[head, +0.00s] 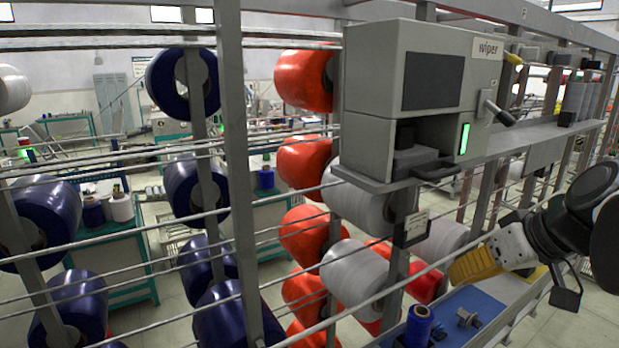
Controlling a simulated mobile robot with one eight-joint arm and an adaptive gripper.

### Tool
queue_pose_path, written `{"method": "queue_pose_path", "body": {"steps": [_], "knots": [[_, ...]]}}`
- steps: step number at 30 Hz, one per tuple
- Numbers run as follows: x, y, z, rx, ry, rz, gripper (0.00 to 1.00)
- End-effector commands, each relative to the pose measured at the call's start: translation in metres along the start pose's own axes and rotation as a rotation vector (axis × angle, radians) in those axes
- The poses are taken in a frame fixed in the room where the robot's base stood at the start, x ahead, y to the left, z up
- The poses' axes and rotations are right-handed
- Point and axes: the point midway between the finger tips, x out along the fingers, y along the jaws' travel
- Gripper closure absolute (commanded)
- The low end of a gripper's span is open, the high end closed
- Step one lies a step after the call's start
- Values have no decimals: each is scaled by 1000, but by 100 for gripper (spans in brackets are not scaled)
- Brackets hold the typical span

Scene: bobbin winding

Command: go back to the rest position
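My gripper (510,258) is at the right of the head view, at the end of my black and white arm, which comes in from the right edge. It hangs in front of the rack, above and right of a blue tray (482,308). A ribbed yellow piece (473,265) shows at its left end. I cannot tell whether this is part of the gripper or something in it. The fingers are not clear enough to show whether they are open or shut.
A grey box marked "wiper" (425,70), with a lit green strip, stands on a ledge left of and above my gripper. Rails and posts carry dark blue, red and grey bobbins (362,275). A small blue bobbin (418,326) stands by the tray.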

Motion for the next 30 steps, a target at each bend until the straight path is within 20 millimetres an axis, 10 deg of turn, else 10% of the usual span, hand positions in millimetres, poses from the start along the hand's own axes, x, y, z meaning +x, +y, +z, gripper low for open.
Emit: {"method": "queue_pose_path", "body": {"steps": [3,12,30], "knots": [[79,-22,84,37,-53,72,100],[195,-42,227,106,-37,251,100],[218,-43,257,123,-2,294,100]]}}
